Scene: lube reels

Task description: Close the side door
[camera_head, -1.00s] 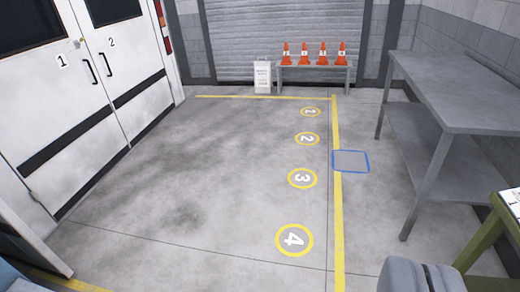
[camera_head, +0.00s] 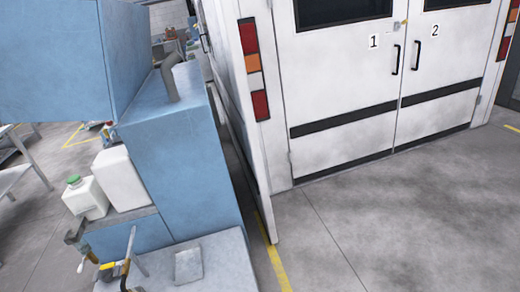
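A white vehicle body stands at the centre and right, with two rear doors marked 1 (camera_head: 345,95) and 2 (camera_head: 440,80). Both rear doors look shut, with black handles side by side. Along the vehicle's left side, a thin white panel (camera_head: 256,190) shows nearly edge-on. It reaches down close to the floor and juts past the rear corner. It may be the side door standing open, but I cannot tell its angle or see its handle. My gripper is not in view.
A tall blue cabinet (camera_head: 180,150) stands left of the panel, leaving a narrow gap. White jugs (camera_head: 120,178) and clamp-like tools (camera_head: 125,268) sit at its left. A yellow floor line (camera_head: 272,255) runs by the panel. Grey floor (camera_head: 400,220) behind the vehicle is clear.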

